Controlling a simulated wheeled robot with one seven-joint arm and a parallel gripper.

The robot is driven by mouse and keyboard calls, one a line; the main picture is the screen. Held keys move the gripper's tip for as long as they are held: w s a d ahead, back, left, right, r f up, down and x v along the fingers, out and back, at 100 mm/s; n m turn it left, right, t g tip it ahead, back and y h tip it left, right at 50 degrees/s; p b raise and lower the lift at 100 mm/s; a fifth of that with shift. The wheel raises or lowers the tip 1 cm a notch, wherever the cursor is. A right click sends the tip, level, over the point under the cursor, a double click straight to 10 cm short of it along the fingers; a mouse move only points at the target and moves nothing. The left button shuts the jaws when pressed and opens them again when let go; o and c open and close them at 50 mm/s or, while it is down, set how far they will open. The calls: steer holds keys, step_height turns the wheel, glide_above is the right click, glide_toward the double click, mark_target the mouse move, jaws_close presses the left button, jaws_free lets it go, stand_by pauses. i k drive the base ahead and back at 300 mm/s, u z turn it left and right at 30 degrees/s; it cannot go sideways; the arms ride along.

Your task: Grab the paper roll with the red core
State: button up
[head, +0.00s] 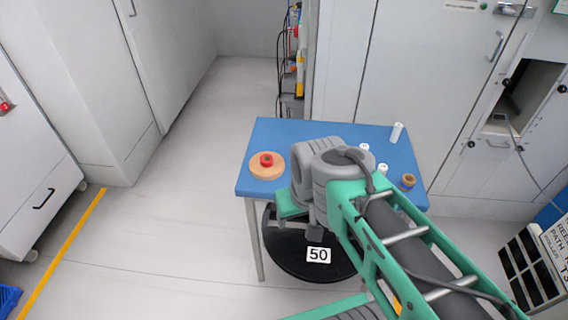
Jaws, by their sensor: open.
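A wide tan disc, which looks like a paper roll lying flat (256,172), is at the left end of the blue table (290,131). A red ring-shaped core (267,160) shows at its middle and stands a little above it. My arm reaches in from the lower right, and its grey wrist is over the front middle of the table, to the right of the tan roll. My gripper's fingers cannot be made out; they are hidden behind the arm or out of view. Nothing is seen touching the roll.
Several small white cylinders, one at the back (397,132), stand on the table's right half. A small brown ring-like roll (408,182) is at the right edge. A black round base marked 50 (283,252) is below the table.

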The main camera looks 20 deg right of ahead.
mark_target(265, 166)
steer(key=u, duration=2.25)
steer(key=i, duration=1.55)
steer(key=z, duration=2.45)
